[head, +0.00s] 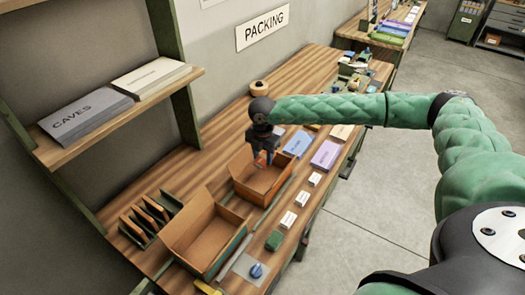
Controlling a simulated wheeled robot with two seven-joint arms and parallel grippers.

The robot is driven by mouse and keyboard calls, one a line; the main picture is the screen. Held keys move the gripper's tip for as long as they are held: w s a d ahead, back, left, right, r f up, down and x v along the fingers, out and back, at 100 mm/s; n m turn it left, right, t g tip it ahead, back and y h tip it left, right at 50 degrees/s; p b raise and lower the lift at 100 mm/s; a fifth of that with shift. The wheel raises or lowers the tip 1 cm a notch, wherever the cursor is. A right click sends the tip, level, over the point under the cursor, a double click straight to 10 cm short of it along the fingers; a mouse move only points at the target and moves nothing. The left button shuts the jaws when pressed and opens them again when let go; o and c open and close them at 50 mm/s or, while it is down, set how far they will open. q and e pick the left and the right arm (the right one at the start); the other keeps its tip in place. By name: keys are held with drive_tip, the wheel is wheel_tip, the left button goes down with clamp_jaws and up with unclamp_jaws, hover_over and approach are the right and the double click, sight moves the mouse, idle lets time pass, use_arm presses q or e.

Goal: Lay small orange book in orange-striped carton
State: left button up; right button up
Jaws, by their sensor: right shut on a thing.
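My right gripper (264,158) points down at the orange-striped carton (251,192), an open brown box in the middle of the bench. Its fingertips are over or just inside the opening; the exact height is hard to tell. It is shut on the small orange book, which barely shows against the brown carton walls. My left gripper is not in view.
A second open carton (233,252) with a teal stripe stands nearer. A rack with brown dividers (151,217) is left of it. Blue (298,143) and purple (326,154) books and small white cards (288,219) lie to the right. A shelf (90,130) overhangs the left.

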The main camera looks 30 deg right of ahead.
wheel_tip(320, 180, down, 8)
drive_tip(key=b, duration=0.4)
drive_tip(key=shift+f, duration=0.1)
drive_tip(key=shift+f+b, duration=0.65)
drive_tip(key=shift+b, duration=0.1)
drive_tip(key=shift+f, duration=0.2)
drive_tip(key=shift+f+b, duration=0.75)
drive_tip(key=shift+f, duration=0.2)
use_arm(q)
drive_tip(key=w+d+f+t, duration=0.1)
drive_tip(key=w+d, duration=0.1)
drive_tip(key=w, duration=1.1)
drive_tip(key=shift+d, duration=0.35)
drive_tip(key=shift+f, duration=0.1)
